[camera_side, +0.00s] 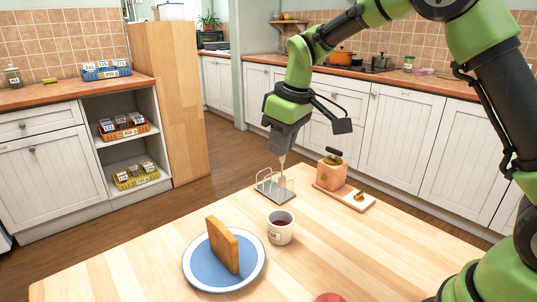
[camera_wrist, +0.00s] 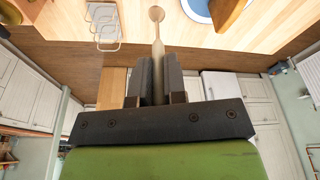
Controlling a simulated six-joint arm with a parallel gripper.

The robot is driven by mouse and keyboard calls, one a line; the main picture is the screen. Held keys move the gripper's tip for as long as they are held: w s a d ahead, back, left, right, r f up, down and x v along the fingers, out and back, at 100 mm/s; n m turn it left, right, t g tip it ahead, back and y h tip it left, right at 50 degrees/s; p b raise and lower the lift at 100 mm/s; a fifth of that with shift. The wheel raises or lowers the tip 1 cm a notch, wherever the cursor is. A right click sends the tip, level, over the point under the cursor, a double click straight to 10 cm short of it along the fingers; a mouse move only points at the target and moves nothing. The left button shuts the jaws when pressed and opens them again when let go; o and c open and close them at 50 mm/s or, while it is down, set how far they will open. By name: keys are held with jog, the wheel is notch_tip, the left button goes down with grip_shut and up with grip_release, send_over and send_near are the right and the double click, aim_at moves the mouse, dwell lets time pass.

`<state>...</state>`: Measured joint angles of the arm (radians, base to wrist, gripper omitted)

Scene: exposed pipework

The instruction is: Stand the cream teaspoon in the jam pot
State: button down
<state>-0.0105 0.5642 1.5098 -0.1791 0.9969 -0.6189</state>
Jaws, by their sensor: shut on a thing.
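The cream teaspoon (camera_wrist: 157,35) is gripped by its handle between the two dark fingers of my gripper (camera_wrist: 158,80). In the wrist view its bowl end points away from the fingers. In the side view my gripper (camera_side: 284,150) is above the table, and the spoon (camera_side: 282,170) hangs bowl down in front of or over the toast rack; the exact gap is unclear. The jam pot (camera_side: 281,234) is a small white pot with a label and dark red contents. It stands upright on the table, nearer the side camera than the spoon. I cannot make it out in the wrist view.
A wire toast rack (camera_side: 264,190) stands behind the pot. A blue plate with a white rim (camera_side: 199,274) holds an upright slice of toast (camera_side: 223,246) at front left. A wooden block (camera_side: 332,174) on a board is at the right. Clear tabletop lies right of the pot.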

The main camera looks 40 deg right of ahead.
aim_at(283, 184)
jog(key=shift+s+d+f+x, duration=0.1)
jog(key=shift+s+x, duration=0.25)
jog(key=shift+x, duration=1.45)
jog(key=shift+s+d+f+x, duration=0.15)
jog(key=shift+s+x, duration=0.25)
jog(key=shift+x, duration=1.4)
jog(key=shift+s+d+x, duration=0.1)
jog(key=shift+s+x, duration=0.25)
jog(key=shift+x, duration=1.45)
jog(key=shift+f, duration=0.1)
jog(key=c, duration=1.1)
grip_release()
jog(key=v, duration=1)
jog(key=shift+s, duration=0.1)
